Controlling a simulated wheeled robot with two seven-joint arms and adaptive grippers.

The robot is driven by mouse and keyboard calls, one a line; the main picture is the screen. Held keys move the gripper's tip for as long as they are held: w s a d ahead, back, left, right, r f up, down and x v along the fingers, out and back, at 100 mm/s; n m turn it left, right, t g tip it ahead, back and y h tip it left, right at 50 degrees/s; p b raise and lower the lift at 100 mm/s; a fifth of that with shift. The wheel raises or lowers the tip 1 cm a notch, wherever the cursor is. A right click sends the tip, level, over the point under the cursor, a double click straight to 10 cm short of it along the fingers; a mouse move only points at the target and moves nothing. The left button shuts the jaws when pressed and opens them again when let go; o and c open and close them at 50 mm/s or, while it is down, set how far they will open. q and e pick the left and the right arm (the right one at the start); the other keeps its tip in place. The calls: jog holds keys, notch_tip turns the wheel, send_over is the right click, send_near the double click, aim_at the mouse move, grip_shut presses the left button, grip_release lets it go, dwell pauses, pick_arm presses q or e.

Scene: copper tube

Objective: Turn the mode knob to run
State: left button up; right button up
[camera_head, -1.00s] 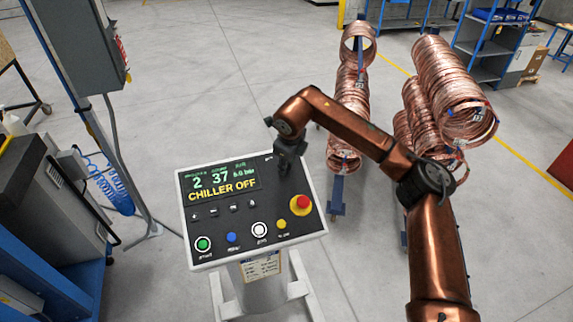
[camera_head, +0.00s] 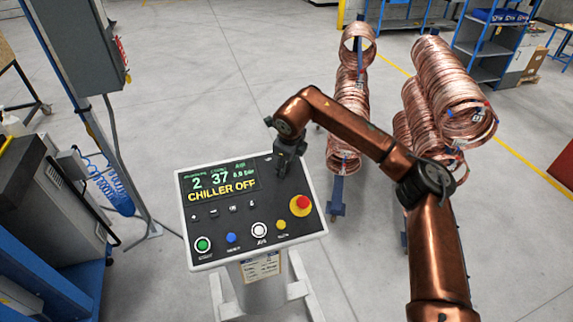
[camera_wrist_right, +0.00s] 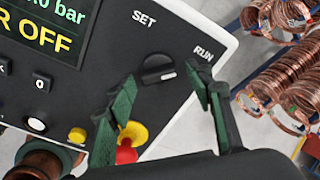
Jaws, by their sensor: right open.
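The mode knob (camera_wrist_right: 157,68) is a black knob with a white mark on the dark panel face, between the labels SET and RUN in the right wrist view. In the head view my right gripper (camera_head: 286,166) reaches down over the panel's upper right and hides the knob. The control panel (camera_head: 222,212) has a display reading CHILLER OFF. My left gripper is not in view.
A red emergency button on a yellow base (camera_head: 300,205) sits below the gripper. A row of buttons, including a green one (camera_head: 203,244), lines the panel's lower edge. Copper coils (camera_head: 350,105) hang on racks behind and to the right. A blue bench and grey cabinet stand left.

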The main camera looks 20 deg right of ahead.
jog(key=v, duration=1.1)
jog(key=shift+r, duration=0.4)
jog(key=shift+s, duration=0.1)
